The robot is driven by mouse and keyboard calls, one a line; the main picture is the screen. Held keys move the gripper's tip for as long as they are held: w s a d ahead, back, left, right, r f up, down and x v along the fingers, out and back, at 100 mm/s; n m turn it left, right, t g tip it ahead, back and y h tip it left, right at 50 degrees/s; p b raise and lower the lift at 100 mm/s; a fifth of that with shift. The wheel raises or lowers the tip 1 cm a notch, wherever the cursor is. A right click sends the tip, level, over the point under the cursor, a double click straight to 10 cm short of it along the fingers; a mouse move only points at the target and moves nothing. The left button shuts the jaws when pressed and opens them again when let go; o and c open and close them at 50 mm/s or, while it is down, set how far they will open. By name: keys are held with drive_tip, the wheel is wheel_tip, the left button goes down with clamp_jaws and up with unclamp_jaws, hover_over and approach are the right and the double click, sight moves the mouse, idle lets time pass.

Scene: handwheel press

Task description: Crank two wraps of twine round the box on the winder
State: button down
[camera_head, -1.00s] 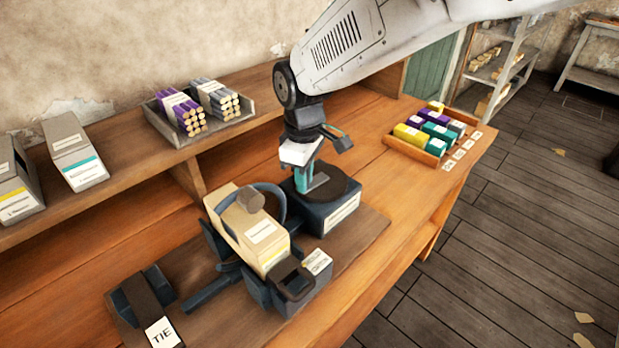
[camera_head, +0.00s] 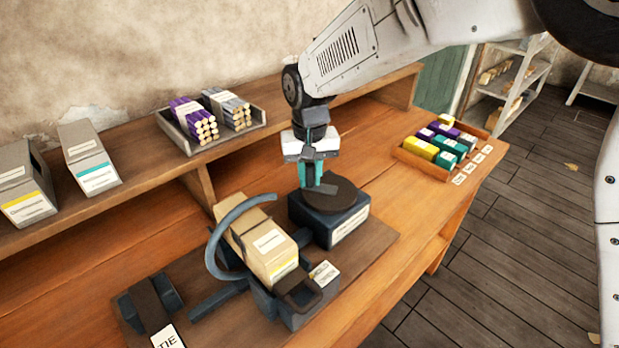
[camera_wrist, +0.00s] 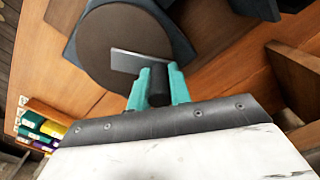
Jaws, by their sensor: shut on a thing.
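The winder stands on a dark board (camera_head: 372,236) on the bench. A tan box (camera_head: 262,240) with white and yellow labels sits tilted in its dark cradle (camera_head: 305,312). A blue-grey curved ring (camera_head: 214,252) arcs round the box's left side. I cannot make out twine on the box. To the right is a dark blue crank block (camera_head: 335,225) with a round brown disc (camera_head: 345,192) on top. My gripper (camera_head: 312,187) points down at the disc, its teal fingers shut on the dark crank handle (camera_wrist: 158,88), also seen in the wrist view.
A dark block with a TIE card (camera_head: 168,338) is at the board's front left. A shelf behind holds grey boxes (camera_head: 88,160) and a tray (camera_head: 262,118) of purple and grey bundles. A wooden tray (camera_head: 425,168) of coloured spools sits at right.

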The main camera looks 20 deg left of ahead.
sight(334, 178)
drive_tip(key=w+m, duration=0.1)
drive_tip(key=m, duration=0.1)
drive_tip(key=w+m, duration=0.1)
drive_tip(key=m, duration=0.1)
drive_tip(key=shift+d+m, duration=0.15)
drive_tip(key=shift+m, duration=0.15)
drive_tip(key=m, duration=0.2)
drive_tip(key=w+d+m, duration=0.1)
drive_tip(key=m, duration=0.1)
drive_tip(key=shift+w+m, duration=0.2)
drive_tip(key=shift+m, duration=0.1)
drive_tip(key=m, duration=0.1)
drive_tip(key=d+m, duration=0.1)
drive_tip(key=m, duration=0.1)
drive_tip(key=w+m, duration=0.1)
drive_tip(key=shift+d+m, duration=0.3)
drive_tip(key=shift+w+d+m, duration=0.1)
drive_tip(key=shift+d+m, duration=0.3)
drive_tip(key=shift+m, duration=0.65)
drive_tip(key=shift+w+d+m, duration=0.1)
drive_tip(key=shift+d+m, duration=0.3)
drive_tip(key=shift+m, duration=0.65)
drive_tip(key=c, duration=1.3)
unclamp_jaws()
drive_tip(key=shift+r, duration=0.1)
wheel_tip(334, 178, up, 8)
drive_tip(key=shift+f, duration=0.15)
